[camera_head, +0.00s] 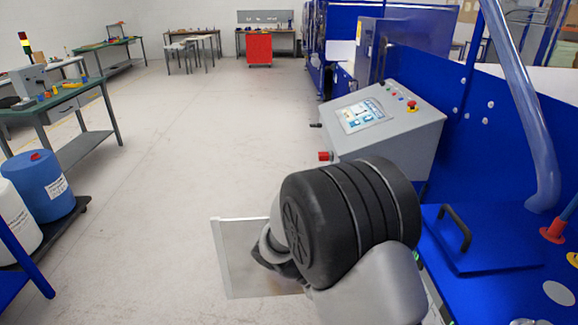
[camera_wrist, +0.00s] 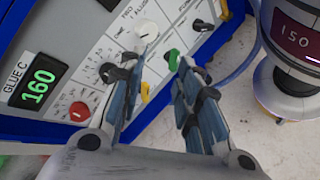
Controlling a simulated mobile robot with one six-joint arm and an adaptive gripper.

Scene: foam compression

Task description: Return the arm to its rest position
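My arm, with a dark ribbed joint (camera_head: 350,210) and grey links, fills the lower middle of the head view. My gripper is hidden in that view. In the wrist view, my gripper (camera_wrist: 162,68) has its two dark fingers apart with a gap between them, and nothing is held. The fingers are in front of a control panel (camera_wrist: 105,62) with a white knob (camera_wrist: 146,32), a green control (camera_wrist: 173,60) and a red knob (camera_wrist: 79,111). I cannot tell if a finger touches the panel.
A green display (camera_wrist: 38,88) reads 160. In the head view, a grey console (camera_head: 400,130) and blue machine (camera_head: 490,240) stand right. A blue drum (camera_head: 45,185) stands left.

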